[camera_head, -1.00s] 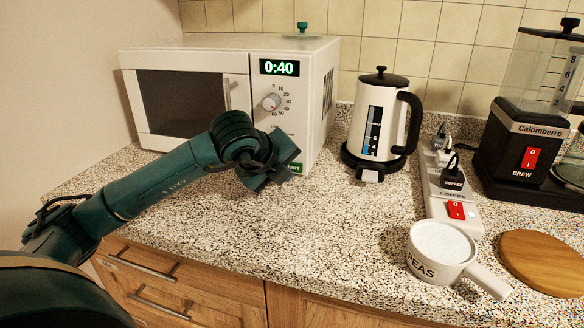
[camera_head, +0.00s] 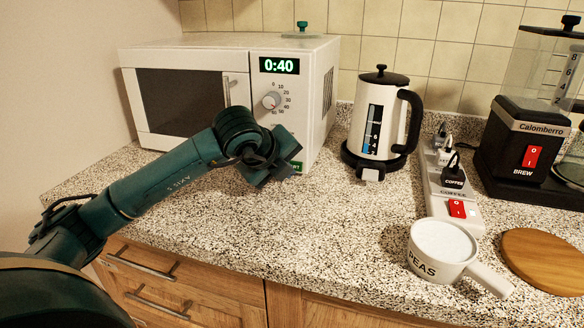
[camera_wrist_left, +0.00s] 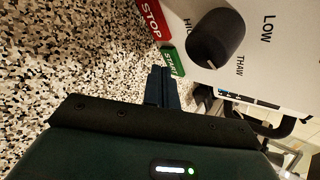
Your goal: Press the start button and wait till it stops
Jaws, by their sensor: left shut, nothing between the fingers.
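The white microwave (camera_head: 191,100) stands at the back left with its door shut, and its display (camera_head: 279,66) reads 0:40. The green start button (camera_head: 297,166) is low on its front panel, partly hidden by my left gripper (camera_head: 280,160). In the left wrist view the START button (camera_wrist_left: 172,61) is close to the tips of my shut, empty left gripper (camera_wrist_left: 163,72). I cannot tell whether they touch it. The red STOP button (camera_wrist_left: 149,19) is beside START, and the dark dial (camera_wrist_left: 216,38) is nearby. My right gripper is not in view.
A white kettle (camera_head: 375,130) stands right of the microwave. A power strip (camera_head: 450,190), a coffee maker (camera_head: 530,130), a PEAS pan (camera_head: 420,265) and a round wooden board (camera_head: 545,260) are farther right. The speckled counter (camera_head: 270,240) is clear in front of the microwave.

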